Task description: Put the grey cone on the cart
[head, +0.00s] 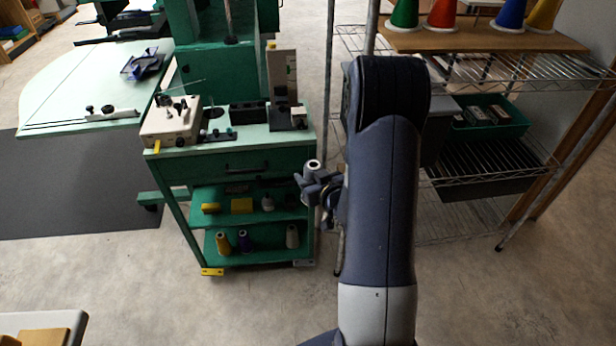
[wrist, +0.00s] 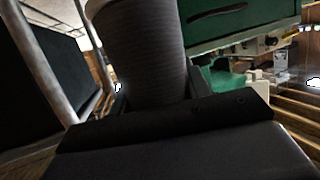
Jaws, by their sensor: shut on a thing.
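My gripper (head: 320,190) is shut on the grey cone (head: 313,165), whose pale tip with a dark hole shows above the fingers in the head view. In the wrist view the cone (wrist: 145,50) is large and dark grey, held between the fingers (wrist: 160,95); my gripper hides part of it. The green cart (head: 255,163) stands left of my gripper in the head view, with a pale top, a drawer and two lower shelves. In the wrist view the cart (wrist: 240,22) shows at upper right, upside down. The cone appears apart from the cart.
A cream machine (head: 170,122) and dark blocks (head: 248,112) occupy much of the cart top. Small spools stand on its lower shelves. A wire rack (head: 480,165) with a board of coloured cones (head: 470,38) stands right of my arm. Floor in front is clear.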

